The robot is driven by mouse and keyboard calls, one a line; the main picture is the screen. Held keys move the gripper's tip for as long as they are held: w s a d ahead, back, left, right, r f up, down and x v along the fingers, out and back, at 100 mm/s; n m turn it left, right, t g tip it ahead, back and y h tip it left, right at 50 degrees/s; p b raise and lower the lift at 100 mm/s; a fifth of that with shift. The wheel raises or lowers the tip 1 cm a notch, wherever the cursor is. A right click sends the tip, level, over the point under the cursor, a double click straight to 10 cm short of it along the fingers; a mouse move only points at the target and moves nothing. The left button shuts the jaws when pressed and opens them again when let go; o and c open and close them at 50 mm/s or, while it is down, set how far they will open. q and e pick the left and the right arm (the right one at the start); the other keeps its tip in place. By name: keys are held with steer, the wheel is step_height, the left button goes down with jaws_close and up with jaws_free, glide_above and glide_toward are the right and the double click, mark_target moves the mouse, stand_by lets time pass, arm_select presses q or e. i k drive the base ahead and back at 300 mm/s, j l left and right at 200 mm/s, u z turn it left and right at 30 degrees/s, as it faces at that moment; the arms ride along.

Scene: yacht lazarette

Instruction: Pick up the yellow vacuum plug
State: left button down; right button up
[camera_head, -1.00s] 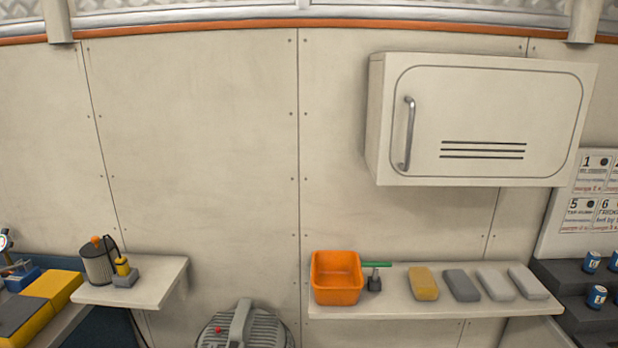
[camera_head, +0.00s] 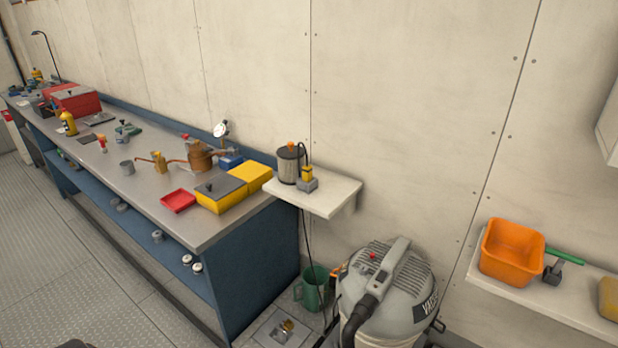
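The yellow vacuum plug (camera_head: 307,173) stands upright in a small grey holder (camera_head: 307,185) on a white wall shelf (camera_head: 325,196). A black cord runs from it down past the shelf's front edge toward the floor. A grey vacuum (camera_head: 393,290) marked "VAC" stands on the floor below and to the right of the shelf, with a black hose at its front. Neither of my grippers shows in the head view.
A grey canister with an orange top (camera_head: 287,165) stands close left of the plug. A long blue workbench (camera_head: 262,255) with tools and boxes lies left. A green bucket (camera_head: 314,288) is on the floor by the vacuum. An orange bin (camera_head: 511,252) sits on the right shelf.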

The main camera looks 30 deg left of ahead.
mark_target(306, 171)
steer(key=u, duration=0.3)
steer(key=i+j+u, duration=0.25)
steer(key=j+u, duration=0.15)
steer(key=i+j+u, duration=0.25)
steer(key=j+u, duration=0.15)
steer(key=j, duration=0.1)
